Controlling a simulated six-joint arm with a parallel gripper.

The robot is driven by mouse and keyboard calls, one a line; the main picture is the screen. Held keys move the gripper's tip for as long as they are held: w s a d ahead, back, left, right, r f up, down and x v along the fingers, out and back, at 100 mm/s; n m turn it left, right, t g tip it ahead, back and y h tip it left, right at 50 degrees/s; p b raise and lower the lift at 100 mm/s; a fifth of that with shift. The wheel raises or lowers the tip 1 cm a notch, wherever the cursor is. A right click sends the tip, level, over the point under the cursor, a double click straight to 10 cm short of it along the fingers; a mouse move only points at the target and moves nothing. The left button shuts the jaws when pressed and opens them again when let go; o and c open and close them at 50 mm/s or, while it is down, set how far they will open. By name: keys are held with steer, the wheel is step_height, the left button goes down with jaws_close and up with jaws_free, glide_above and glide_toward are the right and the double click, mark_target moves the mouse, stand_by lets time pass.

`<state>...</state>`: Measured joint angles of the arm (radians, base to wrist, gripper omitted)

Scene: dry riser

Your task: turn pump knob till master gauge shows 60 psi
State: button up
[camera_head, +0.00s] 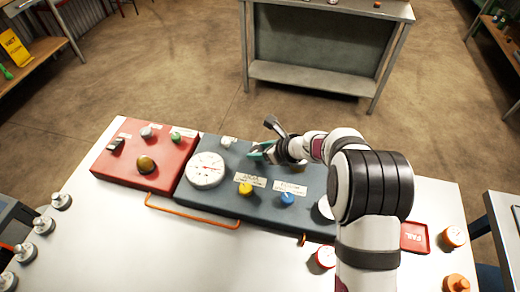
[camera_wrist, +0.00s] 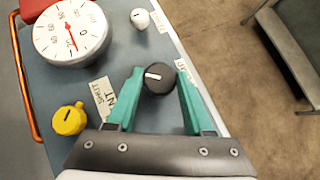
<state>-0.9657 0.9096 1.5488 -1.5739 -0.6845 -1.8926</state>
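A black knob with a white pointer line (camera_wrist: 160,77) stands on the blue-grey panel (camera_head: 222,215). My gripper (camera_wrist: 159,68) has its teal fingers open on either side of this knob, with small gaps showing. In the head view my gripper (camera_head: 262,152) is over the far part of the panel and hides the knob. A large white dial gauge (camera_head: 205,170) sits at the panel's left; in the wrist view this gauge (camera_wrist: 72,30) has a red needle pointing down-right, near the 0 mark. The label beside the black knob is partly covered and unreadable.
A yellow knob (camera_head: 246,188), a blue knob (camera_head: 287,198) and a white knob (camera_head: 228,141) stand on the same panel. A red panel (camera_head: 112,170) adjoins at left. An orange handle rail (camera_head: 190,217) runs along the front. A red tray (camera_head: 414,237) lies right.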

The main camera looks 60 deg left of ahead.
jaws_close()
steer(key=shift+s+m, duration=0.1)
steer(key=shift+m, duration=0.2)
steer(key=m+t, duration=0.1)
steer(key=m, duration=0.1)
steer(key=m+t, duration=0.1)
steer(key=t, duration=0.1)
steer(key=shift+s+m, duration=0.2)
steer(key=shift+m, duration=0.2)
steer(key=shift+m+t, duration=0.8)
steer(key=o, duration=0.6)
jaws_free()
